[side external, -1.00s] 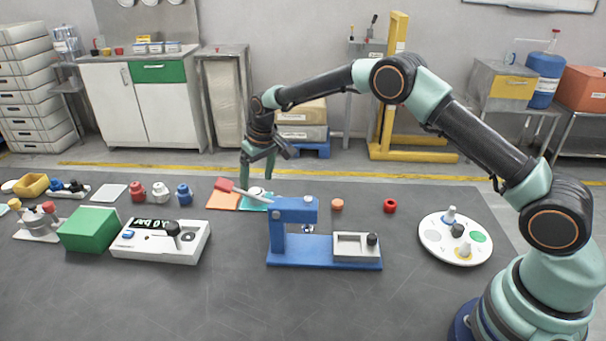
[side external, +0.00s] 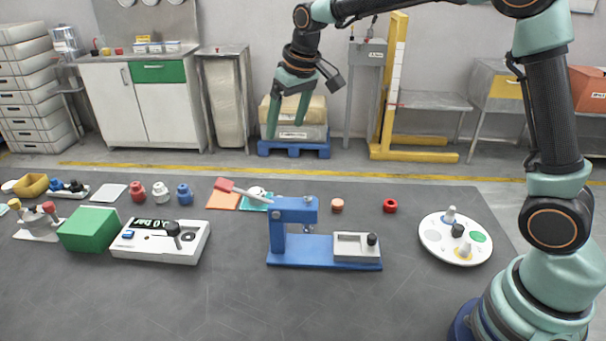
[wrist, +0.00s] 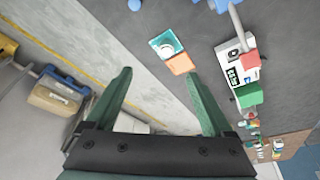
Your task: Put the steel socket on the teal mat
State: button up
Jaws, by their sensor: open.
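The teal mat (side external: 249,206) lies behind the blue press, partly hidden by the press and its lever. A pale, rounded piece that looks like the steel socket (side external: 257,191) sits on it. In the wrist view the same piece (wrist: 166,47) rests inside the outline of the teal mat (wrist: 172,35), with nothing touching it. My gripper (side external: 288,128) is raised high above the table, open and empty. In the wrist view my gripper (wrist: 159,73) has its fingers spread wide, with only floor and table edge between them.
An orange mat (side external: 223,201) lies left of the teal one. The blue press (side external: 293,211) stands in front with its red-tipped lever (side external: 240,190) raised. A white machine (side external: 160,241), a green block (side external: 89,229) and a round white tray (side external: 437,247) stand around. The front table is clear.

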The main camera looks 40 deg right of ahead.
jog(key=s+d+r+t, duration=0.1)
jog(key=s+d, duration=0.1)
jog(key=s, duration=0.9)
jog(key=s+d+m+t, duration=0.1)
jog(key=s+d, duration=0.1)
jog(key=s, duration=0.9)
jog(key=shift+s+r, duration=0.35)
jog(key=shift+r, duration=0.05)
